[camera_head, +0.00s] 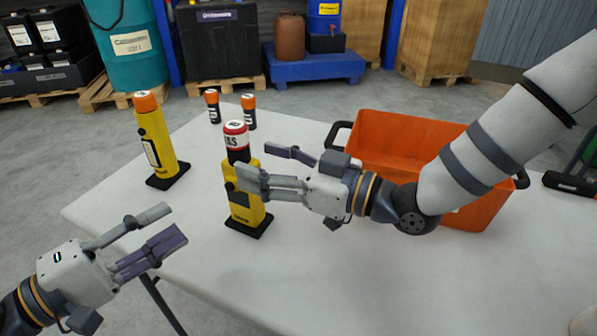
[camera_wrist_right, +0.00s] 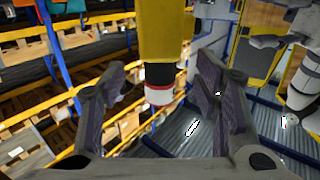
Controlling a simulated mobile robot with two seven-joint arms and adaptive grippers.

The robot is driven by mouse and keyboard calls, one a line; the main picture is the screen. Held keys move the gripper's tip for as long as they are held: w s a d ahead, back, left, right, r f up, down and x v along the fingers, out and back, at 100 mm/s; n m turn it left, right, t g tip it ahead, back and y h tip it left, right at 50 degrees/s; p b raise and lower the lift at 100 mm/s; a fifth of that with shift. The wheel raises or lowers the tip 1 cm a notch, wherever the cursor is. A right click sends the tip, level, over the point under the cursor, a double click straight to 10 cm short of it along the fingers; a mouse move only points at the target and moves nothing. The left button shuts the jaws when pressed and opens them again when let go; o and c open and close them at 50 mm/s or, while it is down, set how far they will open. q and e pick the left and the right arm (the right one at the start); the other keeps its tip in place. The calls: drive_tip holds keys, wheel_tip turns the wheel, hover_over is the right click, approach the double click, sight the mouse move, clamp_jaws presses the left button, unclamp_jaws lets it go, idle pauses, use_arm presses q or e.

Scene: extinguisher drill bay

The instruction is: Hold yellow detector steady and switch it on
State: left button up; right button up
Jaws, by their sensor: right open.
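A yellow detector (camera_head: 241,205) stands upright on a black base on the white table, with a black neck and a red-and-white cap. A second yellow detector (camera_head: 155,140) with an orange top stands upright further left. My right gripper (camera_head: 258,165) is open at the upper part of the red-capped one, and its near finger hides part of the yellow body. In the right wrist view, this detector (camera_wrist_right: 160,35) appears upside down between the spread fingers; contact cannot be told. My left gripper (camera_head: 170,225) is open and empty, in front of and left of the red-capped detector.
Two small black canisters with orange tops (camera_head: 212,105) stand at the table's back edge. An orange crate (camera_head: 400,132) with black handles is on the right, behind my right arm. The white table (camera_head: 330,280) is clear in front.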

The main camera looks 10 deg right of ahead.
sight(248, 159)
drive_tip(key=x, duration=0.5)
drive_tip(key=c, duration=1.3)
drive_tip(key=o, duration=1.3)
drive_tip(key=shift+c, duration=0.2)
drive_tip(key=shift+d, duration=0.1)
